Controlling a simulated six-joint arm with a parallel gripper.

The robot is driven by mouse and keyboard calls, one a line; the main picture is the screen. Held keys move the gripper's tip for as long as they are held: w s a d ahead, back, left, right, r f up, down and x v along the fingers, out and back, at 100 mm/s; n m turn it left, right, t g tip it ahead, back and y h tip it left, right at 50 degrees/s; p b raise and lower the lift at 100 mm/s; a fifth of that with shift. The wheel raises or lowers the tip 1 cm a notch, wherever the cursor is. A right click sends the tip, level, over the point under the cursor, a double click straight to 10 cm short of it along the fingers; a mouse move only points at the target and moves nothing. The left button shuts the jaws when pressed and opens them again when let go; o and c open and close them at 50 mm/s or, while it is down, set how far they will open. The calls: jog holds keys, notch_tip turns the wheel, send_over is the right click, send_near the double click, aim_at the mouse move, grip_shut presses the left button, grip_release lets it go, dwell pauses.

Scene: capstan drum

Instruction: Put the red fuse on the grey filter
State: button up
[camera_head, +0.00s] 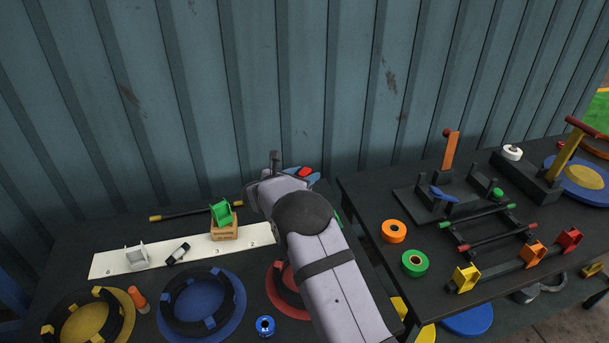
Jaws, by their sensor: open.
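My arm reaches up from the bottom centre, and my gripper (275,162) is at its far end near the back edge of the left table. The fingers are small and partly hidden by my wrist; I see nothing held between them. A small red piece (305,172), possibly the red fuse, shows just right of my gripper beside a blue part, partly hidden by my arm. A light grey bracket-shaped piece (136,257), possibly the grey filter, stands on the left part of the white numbered strip (112,263). My gripper is well to the right of it.
A green piece (221,212) sits on a wooden block (224,231) on the strip; a black-and-white cylinder (178,253) lies left of it. Yellow (83,318), blue (202,305) and red (283,287) round holders line the front. The right table (375,205) carries racks, rings and brackets.

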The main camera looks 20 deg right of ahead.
jog(key=shift+r, duration=0.1)
jog(key=shift+r+p, duration=0.2)
jog(key=shift+p, duration=0.1)
jog(key=b+v, duration=0.3)
jog(key=v, duration=0.9)
jog(key=shift+f, duration=0.1)
